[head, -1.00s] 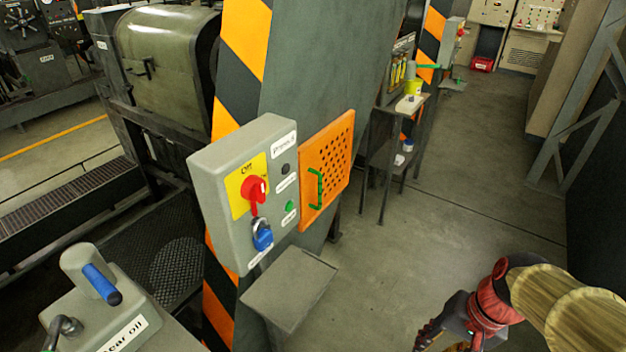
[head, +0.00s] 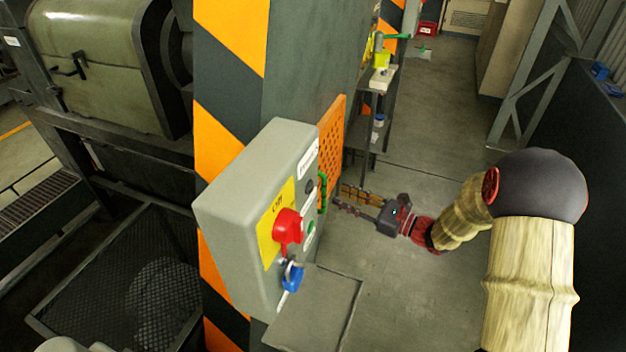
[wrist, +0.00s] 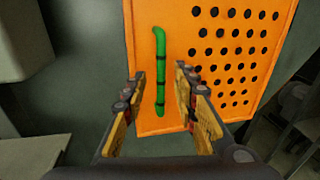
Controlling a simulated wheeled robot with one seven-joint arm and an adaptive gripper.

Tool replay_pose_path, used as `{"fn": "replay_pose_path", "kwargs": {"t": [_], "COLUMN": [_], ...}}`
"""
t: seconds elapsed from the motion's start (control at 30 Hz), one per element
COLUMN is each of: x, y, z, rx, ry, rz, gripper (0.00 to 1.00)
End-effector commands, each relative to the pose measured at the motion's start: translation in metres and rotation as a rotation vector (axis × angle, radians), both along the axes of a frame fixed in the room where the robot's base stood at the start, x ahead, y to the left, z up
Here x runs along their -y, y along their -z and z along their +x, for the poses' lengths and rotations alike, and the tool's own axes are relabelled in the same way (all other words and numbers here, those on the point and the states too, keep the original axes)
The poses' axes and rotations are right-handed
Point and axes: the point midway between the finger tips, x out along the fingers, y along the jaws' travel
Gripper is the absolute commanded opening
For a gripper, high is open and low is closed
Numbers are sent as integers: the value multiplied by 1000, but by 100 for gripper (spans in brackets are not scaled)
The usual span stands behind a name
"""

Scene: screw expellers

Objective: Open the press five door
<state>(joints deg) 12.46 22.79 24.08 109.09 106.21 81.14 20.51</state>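The orange perforated door (head: 331,139) is on the side of the dark grey column, just beyond the control box, and looks shut. Its green vertical handle (head: 322,192) is on the near side. In the wrist view the door (wrist: 220,60) fills the middle and right, and the handle (wrist: 160,72) stands between my fingers as seen from the wrist. My gripper (head: 338,198) is open, with its fingertips close to the handle. The wrist view shows the open gripper (wrist: 160,82) with one finger on each side of the handle. I cannot tell whether either finger touches it.
A grey control box (head: 250,205) with a red switch (head: 288,228) and blue padlock (head: 292,276) stands left of my gripper. A grey shelf plate (head: 315,310) lies below it. A narrow stand (head: 376,105) is behind the door. The floor (head: 430,120) to the right is clear.

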Motion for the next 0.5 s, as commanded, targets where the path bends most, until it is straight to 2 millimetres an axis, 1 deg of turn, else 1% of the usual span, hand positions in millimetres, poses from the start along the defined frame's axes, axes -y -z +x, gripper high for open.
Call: {"fn": "replay_pose_path", "kwargs": {"t": [0.07, 0.17, 0.5], "x": [1, -6, -49], "y": [-7, -7, -6], "z": [3, 5, 29], "rx": [-11, -22, -21], "ry": [15, 8, 5], "rz": [42, 50, 48], "gripper": [28, 28, 28]}}
